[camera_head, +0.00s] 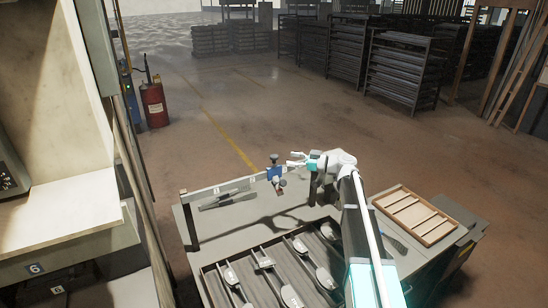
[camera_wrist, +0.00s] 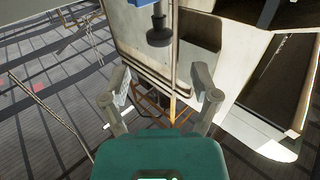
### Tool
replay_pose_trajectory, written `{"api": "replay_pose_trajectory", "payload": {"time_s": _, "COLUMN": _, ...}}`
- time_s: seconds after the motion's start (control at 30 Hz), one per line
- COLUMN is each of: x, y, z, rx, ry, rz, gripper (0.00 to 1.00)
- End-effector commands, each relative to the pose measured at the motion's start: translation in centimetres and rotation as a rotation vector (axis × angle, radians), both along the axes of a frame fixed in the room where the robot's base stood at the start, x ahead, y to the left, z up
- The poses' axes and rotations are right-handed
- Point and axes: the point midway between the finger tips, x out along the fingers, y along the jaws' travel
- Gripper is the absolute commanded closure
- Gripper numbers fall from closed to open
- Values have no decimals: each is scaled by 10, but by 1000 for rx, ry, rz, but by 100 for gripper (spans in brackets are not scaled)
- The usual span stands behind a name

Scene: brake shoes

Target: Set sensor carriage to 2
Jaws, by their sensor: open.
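The sensor carriage (camera_head: 274,173) is a small blue block on the rail (camera_head: 225,185) along the back of the workbench. It has a dark knob on top and a red and dark part at its lower front. Small pale labels sit along the rail, but their numbers are too small to read. My gripper (camera_head: 291,159) is open and empty, just right of the carriage and about level with its upper part. In the wrist view my gripper (camera_wrist: 163,97) shows two spread fingers. A dark round knob (camera_wrist: 159,32) on a stem shows beyond them, apart from both fingers.
The bench holds a tray of brake shoes (camera_head: 265,263) at the front and a shallow wooden tray (camera_head: 445,230) at the right. Dark tools (camera_head: 228,199) lie near the rail's left part. A tall cabinet (camera_head: 60,190) stands at the left. Open floor lies behind the bench.

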Motion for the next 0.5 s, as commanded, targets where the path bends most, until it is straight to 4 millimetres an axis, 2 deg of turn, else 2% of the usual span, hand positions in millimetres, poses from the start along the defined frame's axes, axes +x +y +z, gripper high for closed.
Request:
{"api": "replay_pose_trajectory", "payload": {"time_s": 0.23, "x": 13, "y": 37, "z": 0, "rx": 0, "ry": 0, "rz": 2, "gripper": 22}}
{"api": "replay_pose_trajectory", "payload": {"time_s": 0.5, "x": 22, "y": 61, "z": 0, "rx": 0, "ry": 0, "rz": 0, "gripper": 22}}
